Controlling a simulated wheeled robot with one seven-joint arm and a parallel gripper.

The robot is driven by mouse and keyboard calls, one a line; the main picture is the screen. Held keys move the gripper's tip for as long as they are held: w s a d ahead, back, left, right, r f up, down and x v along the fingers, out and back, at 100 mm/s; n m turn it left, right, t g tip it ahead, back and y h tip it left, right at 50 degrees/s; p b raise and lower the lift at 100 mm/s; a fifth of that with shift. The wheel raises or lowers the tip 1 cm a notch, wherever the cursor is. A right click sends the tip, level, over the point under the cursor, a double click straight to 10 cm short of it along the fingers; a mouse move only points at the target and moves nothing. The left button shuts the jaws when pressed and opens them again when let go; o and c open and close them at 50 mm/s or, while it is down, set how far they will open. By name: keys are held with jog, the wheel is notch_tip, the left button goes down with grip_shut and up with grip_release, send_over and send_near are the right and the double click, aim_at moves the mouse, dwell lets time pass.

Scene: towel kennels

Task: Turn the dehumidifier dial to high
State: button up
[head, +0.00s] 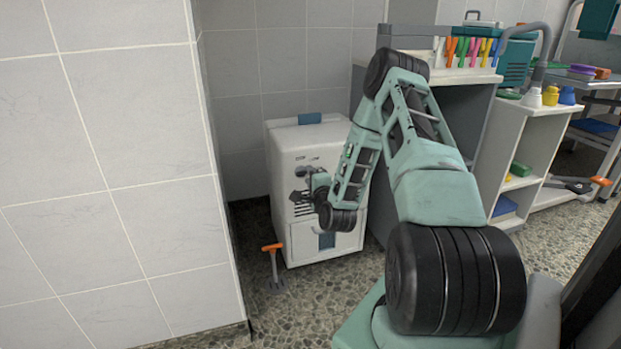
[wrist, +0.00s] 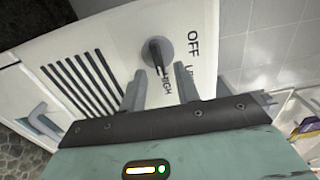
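The dehumidifier (head: 296,145) is a white cabinet against the tiled wall in the head view. Its dial (wrist: 158,50), a round grey knob with a dark raised grip, shows in the wrist view. OFF and HIGH are printed beside it, with another label partly hidden by a finger. The dark grip points down toward HIGH. My gripper (wrist: 161,85) is open, its two grey fingers apart and empty, with the dial just beyond and between the tips. I cannot tell whether a finger touches it. In the head view my gripper (head: 303,190) is at the cabinet's front.
Black vent slots (wrist: 82,85) and a blue-grey handle (wrist: 42,118) are on the cabinet front. An orange-handled tool (head: 273,265) stands on the pebbled floor before it. A tiled wall (head: 110,180) is close on the left, and shelves (head: 520,150) stand to the right.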

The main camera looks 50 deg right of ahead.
jog(key=p+v, duration=0.4)
jog(key=v, duration=1.3)
jog(key=shift+s, duration=0.25)
